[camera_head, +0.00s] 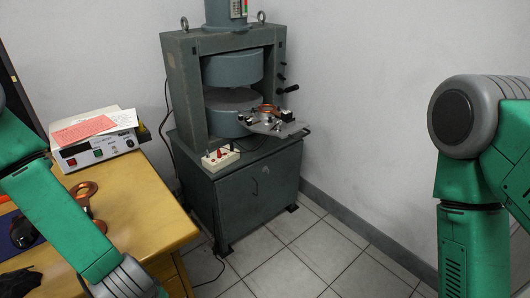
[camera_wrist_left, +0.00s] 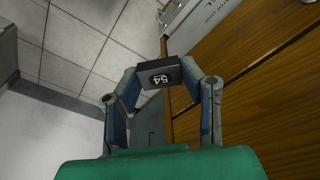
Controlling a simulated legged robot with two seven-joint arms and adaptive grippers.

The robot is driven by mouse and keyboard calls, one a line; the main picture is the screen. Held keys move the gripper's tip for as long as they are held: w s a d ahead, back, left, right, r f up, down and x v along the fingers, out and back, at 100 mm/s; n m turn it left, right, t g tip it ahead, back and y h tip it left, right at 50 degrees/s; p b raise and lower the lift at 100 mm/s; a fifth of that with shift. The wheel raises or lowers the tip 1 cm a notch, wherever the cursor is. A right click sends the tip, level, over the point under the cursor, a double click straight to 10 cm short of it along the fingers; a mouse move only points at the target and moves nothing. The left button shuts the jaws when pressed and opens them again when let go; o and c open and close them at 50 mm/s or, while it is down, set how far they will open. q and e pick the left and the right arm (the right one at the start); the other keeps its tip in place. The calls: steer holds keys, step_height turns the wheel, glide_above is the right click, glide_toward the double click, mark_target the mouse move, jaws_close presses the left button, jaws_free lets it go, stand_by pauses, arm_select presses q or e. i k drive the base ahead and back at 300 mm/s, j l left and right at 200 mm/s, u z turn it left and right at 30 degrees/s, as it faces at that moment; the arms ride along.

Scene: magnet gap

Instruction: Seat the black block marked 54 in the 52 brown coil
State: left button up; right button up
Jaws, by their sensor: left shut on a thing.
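In the left wrist view my left gripper (camera_wrist_left: 163,78) is shut on the black block marked 54 (camera_wrist_left: 147,72), holding it between the fingertips with the white number facing the camera. A copper-brown coil (camera_head: 266,109) sits on the plate in front of the magnet gap. Another brown coil-like piece (camera_head: 86,191) lies on the wooden desk, partly behind my left arm. No 52 is legible on either. My right gripper is out of view; only its arm shows.
The grey-green magnet (camera_head: 184,92) stands on a cabinet (camera_head: 255,191) with a small switch box (camera_head: 220,158) on its edge. A white instrument (camera_head: 95,148) with papers is on the wooden desk (camera_head: 150,208). Tiled floor (camera_head: 300,250) in front of the cabinet is clear.

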mark_target(267, 109)
steer(key=i+l+z, duration=0.15)
steer(key=z, duration=0.2)
steer(key=i+z, duration=0.35)
steer(key=k+l, duration=0.05)
